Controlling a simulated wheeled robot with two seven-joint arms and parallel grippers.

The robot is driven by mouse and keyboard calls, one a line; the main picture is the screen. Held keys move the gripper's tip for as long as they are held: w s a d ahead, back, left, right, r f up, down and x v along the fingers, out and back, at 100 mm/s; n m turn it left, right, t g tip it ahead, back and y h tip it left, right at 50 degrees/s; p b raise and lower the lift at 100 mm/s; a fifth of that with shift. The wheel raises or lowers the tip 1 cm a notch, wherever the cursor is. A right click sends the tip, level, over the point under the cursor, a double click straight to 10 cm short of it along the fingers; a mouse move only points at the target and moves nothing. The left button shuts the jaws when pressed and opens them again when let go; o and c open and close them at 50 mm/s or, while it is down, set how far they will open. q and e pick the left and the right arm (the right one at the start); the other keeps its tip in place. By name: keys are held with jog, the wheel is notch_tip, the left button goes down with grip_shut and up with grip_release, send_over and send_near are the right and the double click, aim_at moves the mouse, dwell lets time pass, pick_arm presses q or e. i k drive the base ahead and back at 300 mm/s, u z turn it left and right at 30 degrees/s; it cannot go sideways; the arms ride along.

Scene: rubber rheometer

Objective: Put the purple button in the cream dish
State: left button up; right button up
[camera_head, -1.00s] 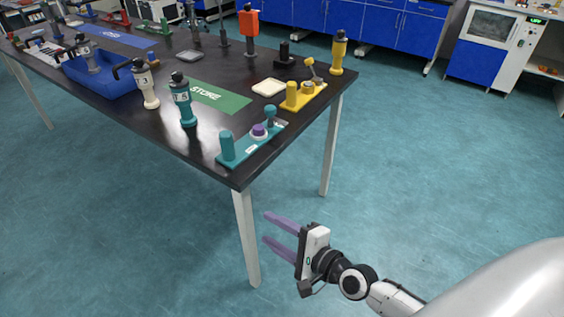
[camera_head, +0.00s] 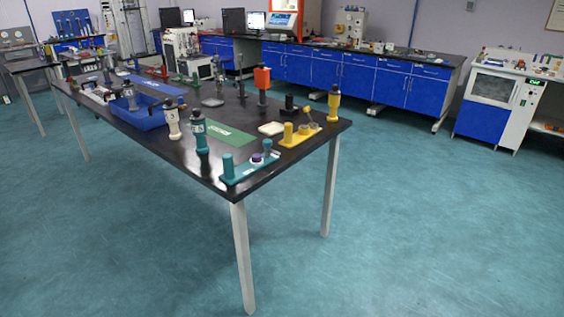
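The purple button (camera_head: 257,158) sits on a teal base plate (camera_head: 240,176) at the near right corner of the black table. A teal post stands on each side of it. Neither of my grippers shows in the head view now.
The black table (camera_head: 183,152) also bears a green mat (camera_head: 231,137), a yellow fixture (camera_head: 298,136), a teal bottle-like tool (camera_head: 200,133), a cream one (camera_head: 172,120) and a blue bin (camera_head: 137,117). Open floor lies in front and right. Blue cabinets line the back.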

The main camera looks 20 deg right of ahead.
aim_at(273, 129)
jog(key=z, duration=1.3)
jog(key=i, duration=1.3)
jog(key=u, duration=2.1)
